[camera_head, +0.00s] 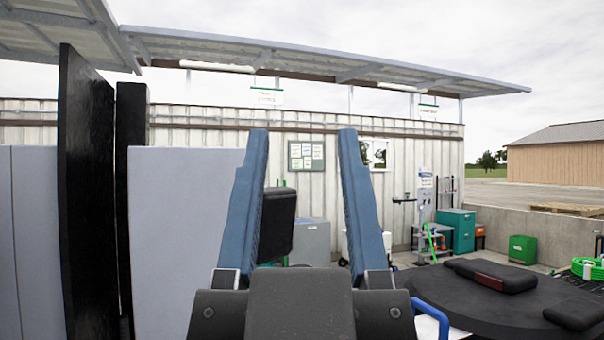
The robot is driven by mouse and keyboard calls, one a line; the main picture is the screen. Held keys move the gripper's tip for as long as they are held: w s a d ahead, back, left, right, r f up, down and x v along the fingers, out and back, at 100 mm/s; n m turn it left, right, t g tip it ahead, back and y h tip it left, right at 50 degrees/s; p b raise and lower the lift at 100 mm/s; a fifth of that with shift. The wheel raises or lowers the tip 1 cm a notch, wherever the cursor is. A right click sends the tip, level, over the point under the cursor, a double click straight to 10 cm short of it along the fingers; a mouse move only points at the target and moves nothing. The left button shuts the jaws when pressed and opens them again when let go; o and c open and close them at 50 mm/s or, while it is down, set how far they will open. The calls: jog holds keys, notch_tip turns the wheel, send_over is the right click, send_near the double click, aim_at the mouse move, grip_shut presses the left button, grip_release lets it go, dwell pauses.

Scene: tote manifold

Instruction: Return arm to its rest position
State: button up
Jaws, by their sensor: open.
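My gripper (302,140) fills the lower middle of the head view. Its two long blue fingers point upward and stand wide apart. It is open, and nothing is held between the fingers. A black padded block (277,222) shows between the fingers, close to the left one and partly hidden by it; I cannot tell how far behind the gripper it is. The rest of my arm is hidden behind the gripper's dark body.
Tall grey panels (185,245) and black upright boards (86,190) stand close at left. A round black surface (480,300) with dark pads lies at lower right, near a blue tube (432,312). A teal cabinet (457,230) and green box (522,249) stand farther back by the wall.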

jog(key=shift+f, duration=0.15)
notch_tip(320, 180, down, 6)
jog(key=b, duration=0.6)
jog(key=shift+f, duration=0.2)
jog(key=shift+w, duration=0.1)
